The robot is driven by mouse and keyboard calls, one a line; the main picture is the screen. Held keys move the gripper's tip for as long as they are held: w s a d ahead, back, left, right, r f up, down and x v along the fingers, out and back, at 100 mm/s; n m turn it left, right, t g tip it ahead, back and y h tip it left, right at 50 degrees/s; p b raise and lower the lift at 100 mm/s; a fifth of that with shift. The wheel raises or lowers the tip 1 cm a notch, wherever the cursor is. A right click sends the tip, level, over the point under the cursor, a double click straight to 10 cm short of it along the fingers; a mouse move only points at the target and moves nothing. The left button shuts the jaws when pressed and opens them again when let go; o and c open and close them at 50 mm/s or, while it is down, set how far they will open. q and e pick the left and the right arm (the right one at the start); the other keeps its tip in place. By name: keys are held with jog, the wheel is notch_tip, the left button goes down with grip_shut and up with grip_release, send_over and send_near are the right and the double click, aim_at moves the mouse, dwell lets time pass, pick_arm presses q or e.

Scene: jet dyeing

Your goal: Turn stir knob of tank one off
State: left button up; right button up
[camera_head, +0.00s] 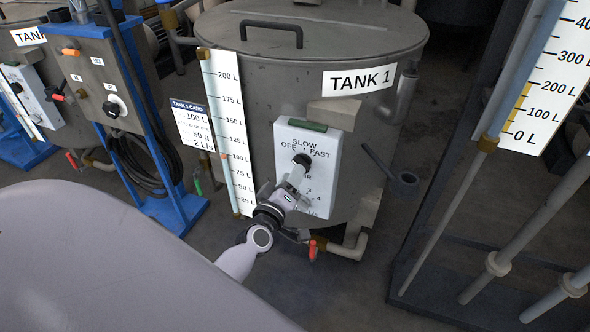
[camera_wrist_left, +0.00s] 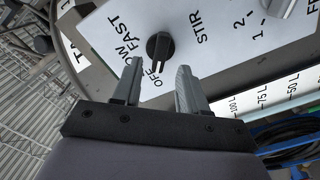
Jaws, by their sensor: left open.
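The Tank 1 control panel (camera_head: 320,190) is a white plate on the front of tank one (camera_head: 300,75), with SLOW, OFF and FAST printed above the stir knob (camera_head: 302,159). The knob is black and also shows in the left wrist view (camera_wrist_left: 159,46). My left gripper (camera_head: 297,174) is in front of the panel, just below the knob in the head view. In the wrist view its two fingers (camera_wrist_left: 158,75) are apart and empty, with the knob just beyond the gap between their tips. My right gripper is not in view.
A level scale (camera_head: 230,130) stands left of the panel. A red-handled valve (camera_head: 313,250) and pipe sit below it. A blue-framed stand (camera_head: 120,110) with hoses is at left. Pipes stand at right.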

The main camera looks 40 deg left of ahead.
pick_arm(q)
jog(key=shift+v, duration=1.9)
jog(key=s+d+m+g+h+p, duration=0.3)
jog(key=s+d+m+p, duration=0.2)
jog(key=s, duration=0.4)
jog(key=s+d+m+g+h+p, duration=0.3)
jog(key=s+d+m+p, duration=0.3)
jog(key=s+d+m, duration=0.2)
jog(key=shift+s+m+g, duration=0.6)
jog(key=shift+s+m, duration=0.1)
jog(key=shift+m, duration=0.5)
